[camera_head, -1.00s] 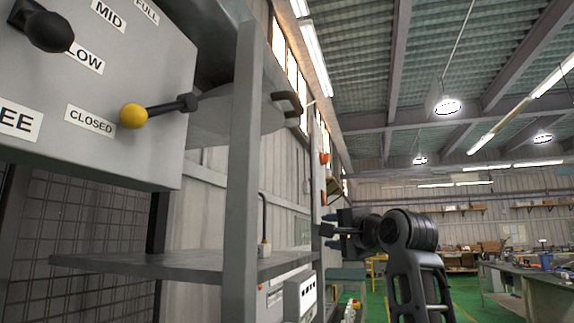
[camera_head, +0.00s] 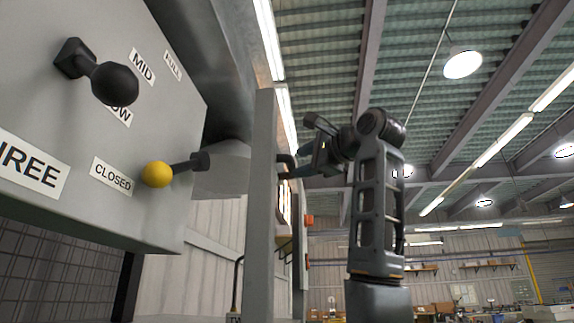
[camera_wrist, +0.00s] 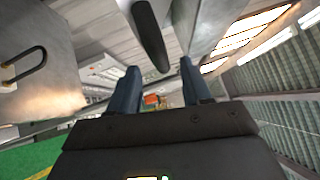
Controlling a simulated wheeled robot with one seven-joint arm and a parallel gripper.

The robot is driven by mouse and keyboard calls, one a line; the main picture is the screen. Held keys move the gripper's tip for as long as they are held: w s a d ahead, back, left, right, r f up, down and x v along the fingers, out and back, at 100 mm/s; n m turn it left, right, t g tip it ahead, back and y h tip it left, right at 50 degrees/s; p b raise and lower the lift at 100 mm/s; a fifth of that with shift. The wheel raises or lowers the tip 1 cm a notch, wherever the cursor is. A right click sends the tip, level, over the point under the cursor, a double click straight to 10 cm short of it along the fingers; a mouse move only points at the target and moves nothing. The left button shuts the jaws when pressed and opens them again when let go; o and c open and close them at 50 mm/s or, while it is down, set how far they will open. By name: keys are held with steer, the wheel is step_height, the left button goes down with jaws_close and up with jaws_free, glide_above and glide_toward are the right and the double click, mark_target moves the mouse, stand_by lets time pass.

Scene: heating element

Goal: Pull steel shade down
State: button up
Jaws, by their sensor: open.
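The steel shade (camera_head: 221,172) is a grey metal panel left of the upright post in the head view. A dark handle (camera_head: 287,164) shows at the post's right side, near the shade. My gripper (camera_head: 300,150) is up by this handle, its jaws open and pointing left. In the wrist view my fingers (camera_wrist: 160,78) are spread with nothing visibly clamped. A dark rounded bar (camera_wrist: 151,35), apparently the handle, lies ahead between them near the top. Whether a finger touches it cannot be told. The post hides part of the shade.
A grey control box (camera_head: 150,215) with a yellow-knobbed lever (camera_head: 158,174) and a black-knobbed lever (camera_head: 114,83) stands left. The grey post (camera_head: 260,210) is close to my gripper. In the wrist view, a metal panel (camera_wrist: 45,95) with a loop handle is at left.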

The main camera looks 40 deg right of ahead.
mark_target(291, 167)
steer(key=shift+w+d+r+p, duration=0.1)
steer(key=shift+w+p, duration=0.15)
steer(key=shift+w, duration=0.65)
steer(key=shift+w+d+r+p, duration=0.15)
steer(key=shift+w+p, duration=0.15)
steer(key=shift+w, duration=0.65)
steer(key=shift+w+d+r+p, duration=0.1)
steer(key=shift+w+p, duration=0.15)
steer(key=shift+w, duration=0.65)
steer(key=shift+c, duration=0.3)
jaws_close()
